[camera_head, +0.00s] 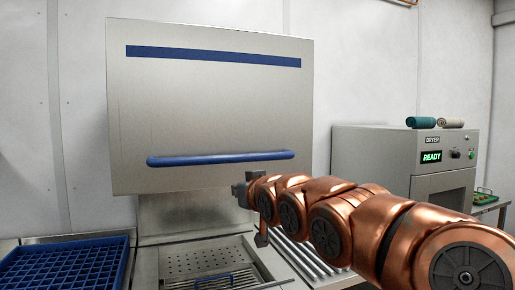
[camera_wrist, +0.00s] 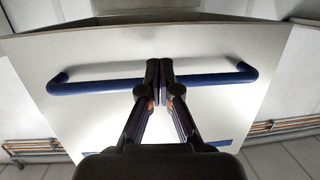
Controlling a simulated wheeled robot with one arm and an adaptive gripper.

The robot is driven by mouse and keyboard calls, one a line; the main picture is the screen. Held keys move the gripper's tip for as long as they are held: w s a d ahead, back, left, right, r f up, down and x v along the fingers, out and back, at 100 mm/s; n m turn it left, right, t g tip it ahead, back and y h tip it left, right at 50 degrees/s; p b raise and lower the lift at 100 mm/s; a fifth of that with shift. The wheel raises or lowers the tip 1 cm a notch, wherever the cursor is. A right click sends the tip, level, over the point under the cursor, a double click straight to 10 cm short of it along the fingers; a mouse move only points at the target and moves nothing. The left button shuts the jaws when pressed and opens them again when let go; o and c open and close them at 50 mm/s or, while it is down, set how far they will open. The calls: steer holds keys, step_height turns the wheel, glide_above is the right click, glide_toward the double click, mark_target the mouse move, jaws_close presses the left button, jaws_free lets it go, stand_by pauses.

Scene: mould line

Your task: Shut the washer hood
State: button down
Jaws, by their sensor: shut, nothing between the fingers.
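The washer hood (camera_head: 215,110) is a large steel box face with a blue stripe near its top, raised above the washer bed (camera_head: 200,262). Its blue bar handle (camera_head: 220,158) runs along the lower front. In the wrist view the handle (camera_wrist: 95,86) crosses behind my fingers, its ends showing on both sides. My gripper (camera_head: 242,190) is just below the right part of the handle in the head view. Its fingertips also show in the wrist view (camera_wrist: 160,68), pressed together and empty. I cannot tell whether they touch the handle or hood.
A blue rack (camera_head: 68,268) stands on the counter at lower left. A basket (camera_head: 228,280) sits in the washer bed. Metal rollers (camera_head: 300,252) lie to the right, beneath my arm. A dryer (camera_head: 400,160) reading READY stands at right, with rolled cloths (camera_head: 422,122) on top.

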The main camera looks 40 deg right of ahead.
steer(key=s+d+r+m+t+h, duration=0.1)
steer(key=s+d+r+t+h, duration=0.2)
steer(key=d+r, duration=0.6)
step_height(320, 180, up, 3)
steer(key=p, duration=0.5)
glide_above(256, 154)
steer(key=shift+r, duration=0.1)
steer(key=shift+s+a+f, duration=0.1)
steer(key=shift+s+f, duration=0.15)
steer(key=shift+f, duration=0.75)
steer(key=shift+s+a+f, duration=0.1)
steer(key=shift+s+f, duration=0.1)
steer(key=shift+f, duration=0.75)
steer(key=shift+f, duration=0.1)
